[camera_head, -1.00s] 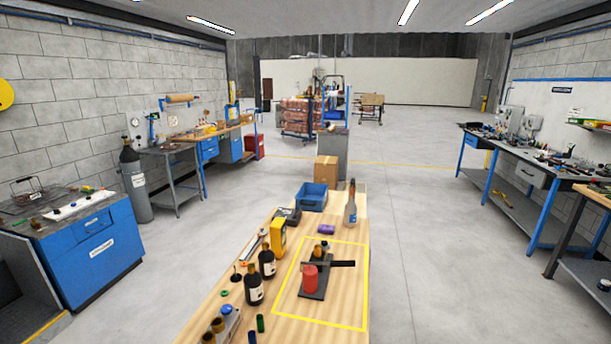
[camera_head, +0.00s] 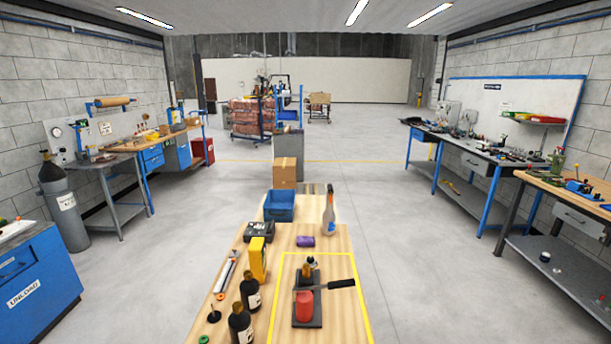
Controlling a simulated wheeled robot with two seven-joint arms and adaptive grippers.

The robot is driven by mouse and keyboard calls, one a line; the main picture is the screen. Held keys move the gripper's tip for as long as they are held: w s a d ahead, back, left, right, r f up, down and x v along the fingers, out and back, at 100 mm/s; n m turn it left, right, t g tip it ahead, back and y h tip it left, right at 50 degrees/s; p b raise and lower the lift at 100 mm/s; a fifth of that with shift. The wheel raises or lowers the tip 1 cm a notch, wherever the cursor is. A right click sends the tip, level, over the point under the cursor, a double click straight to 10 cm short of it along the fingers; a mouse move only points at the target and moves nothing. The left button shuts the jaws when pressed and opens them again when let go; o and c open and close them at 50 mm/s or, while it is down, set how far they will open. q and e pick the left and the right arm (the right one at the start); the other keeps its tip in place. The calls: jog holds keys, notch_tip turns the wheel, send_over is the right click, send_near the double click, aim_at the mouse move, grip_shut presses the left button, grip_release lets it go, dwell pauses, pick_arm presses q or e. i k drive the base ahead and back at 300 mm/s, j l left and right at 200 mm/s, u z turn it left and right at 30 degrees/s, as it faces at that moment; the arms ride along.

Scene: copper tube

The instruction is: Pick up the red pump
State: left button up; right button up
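The red pump (camera_head: 304,305) is a red cylinder standing upright on a dark flat base plate (camera_head: 312,321) on the wooden table. A dark lever or handle (camera_head: 335,285) sticks out to the right from above it, with a small brass-coloured part (camera_head: 310,262) behind. The pump stands inside a yellow outline (camera_head: 363,309) marked on the table. Neither of my grippers shows in the head view.
A purple item (camera_head: 305,241), a spray bottle (camera_head: 329,214) and a blue bin (camera_head: 279,205) are further back. The floor right of the table is clear.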

aim_at(307, 308)
jog(key=k+l, duration=0.2)
jog(key=l, duration=0.2)
jog(key=k+l+u, duration=0.1)
jog(key=l, duration=0.3)
jog(key=k+l, duration=0.15)
jog(key=l, duration=0.2)
jog(key=k+l+u, duration=0.1)
jog(key=l, duration=0.25)
jog(key=k+l, duration=0.15)
jog(key=l, duration=0.2)
jog(key=i+l+u, duration=0.2)
jog(key=l, duration=0.85)
jog(key=i+l+u, duration=0.1)
jog(key=l, duration=0.3)
jog(key=i+l+u, duration=0.1)
jog(key=i+l, duration=0.15)
jog(key=l, duration=0.15)
jog(key=i+l+u, duration=0.1)
jog(key=i+l, duration=0.35)
jog(key=l, duration=0.1)
